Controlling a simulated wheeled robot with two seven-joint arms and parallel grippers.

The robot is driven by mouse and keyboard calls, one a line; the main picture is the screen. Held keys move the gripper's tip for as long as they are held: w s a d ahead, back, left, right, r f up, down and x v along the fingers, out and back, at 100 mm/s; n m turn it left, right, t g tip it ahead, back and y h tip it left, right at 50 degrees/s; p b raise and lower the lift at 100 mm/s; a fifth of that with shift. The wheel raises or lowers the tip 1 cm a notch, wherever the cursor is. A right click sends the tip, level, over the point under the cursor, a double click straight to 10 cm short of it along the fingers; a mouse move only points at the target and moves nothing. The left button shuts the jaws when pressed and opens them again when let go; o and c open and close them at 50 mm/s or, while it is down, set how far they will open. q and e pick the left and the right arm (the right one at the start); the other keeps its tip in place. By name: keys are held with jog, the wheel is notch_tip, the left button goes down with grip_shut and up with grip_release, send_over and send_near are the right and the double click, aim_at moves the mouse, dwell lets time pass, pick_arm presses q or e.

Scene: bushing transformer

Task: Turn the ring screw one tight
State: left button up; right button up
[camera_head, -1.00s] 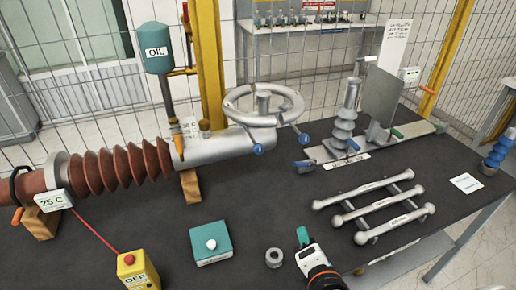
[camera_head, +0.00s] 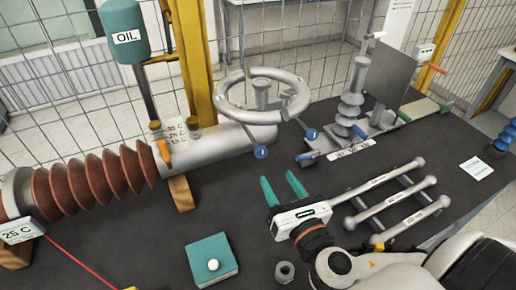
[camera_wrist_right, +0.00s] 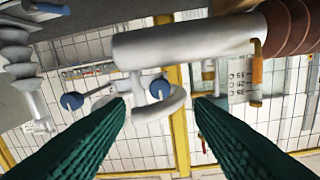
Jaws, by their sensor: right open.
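A grey metal ring (camera_head: 232,106) sits at the right end of the grey cylinder (camera_head: 212,150). It carries two blue-headed screws on its near side, a left one (camera_head: 261,152) and a right one (camera_head: 312,134); I cannot tell which is ring screw one. My right gripper (camera_head: 280,184), with green fingers, is open and empty, below and in front of the ring, apart from both screws. In the right wrist view, the ring (camera_wrist_right: 172,108) and the blue screws (camera_wrist_right: 72,101) and (camera_wrist_right: 160,88) show ahead, one screw between the fingers. My left gripper is not in view.
A teal box with a white button (camera_head: 212,262) and a small metal nut (camera_head: 285,272) lie on the dark table near my right arm. A rack of metal bars (camera_head: 390,205) is to the right. A grey insulator stand (camera_head: 350,105) stands behind it.

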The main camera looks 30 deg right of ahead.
aim_at(262, 155)
jog(key=w, duration=0.4)
jog(key=shift+w+d+r, duration=0.2)
jog(key=shift+w+r, duration=0.05)
jog(key=shift+w, duration=0.1)
jog(key=w, duration=0.2)
jog(key=w+p, duration=0.1)
jog(key=w, duration=0.1)
jog(key=shift+w+d+f, duration=0.15)
jog(key=shift+w+d, duration=0.05)
jog(key=shift+w, duration=0.3)
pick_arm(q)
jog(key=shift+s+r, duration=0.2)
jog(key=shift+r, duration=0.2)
pick_arm(e)
jog(key=shift+w, duration=0.3)
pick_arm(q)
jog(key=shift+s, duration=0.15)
pick_arm(e)
jog(key=shift+f, duration=0.1)
jog(key=shift+c, duration=0.6)
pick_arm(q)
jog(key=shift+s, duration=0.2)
pick_arm(e)
jog(key=c, duration=0.9)
